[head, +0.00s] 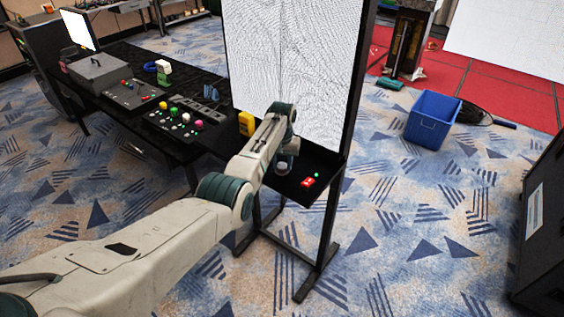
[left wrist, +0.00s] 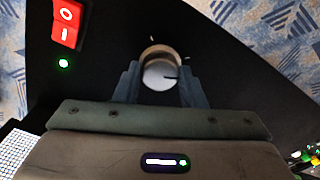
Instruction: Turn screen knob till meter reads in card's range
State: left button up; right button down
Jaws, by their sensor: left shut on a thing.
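The screen (head: 285,65) shows a fine wavy grey pattern, with a black shelf at its foot. A round silver-white knob (left wrist: 160,75) with a dark mark at its right side stands on the shelf. My left gripper (left wrist: 158,88) is shut on the knob, one finger on each side. In the head view the left gripper (head: 283,160) reaches down to the shelf, and the knob is mostly hidden. A yellow boxy device (head: 246,123), perhaps the meter, stands left of my wrist; its reading cannot be made out. I cannot pick out the card. My right gripper is out of view.
A red rocker switch (head: 308,182) and a small green light (head: 316,175) sit on the shelf right of the gripper. A black table (head: 130,50) with control panels and coloured buttons is at left. A blue bin (head: 432,122) stands on the floor at right.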

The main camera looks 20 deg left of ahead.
aim_at(282, 165)
pick_arm(q)
jog(key=m+p, duration=0.1)
jog(key=m, duration=0.4)
jog(key=shift+r, duration=0.1)
jog(key=m, duration=0.5)
jog(key=shift+m+p, duration=0.3)
jog(key=shift+p, duration=0.1)
jog(key=shift+m, duration=0.4)
jog(key=o, duration=1)
notch_tip(282, 165, up, 11)
jog(key=b, duration=0.3)
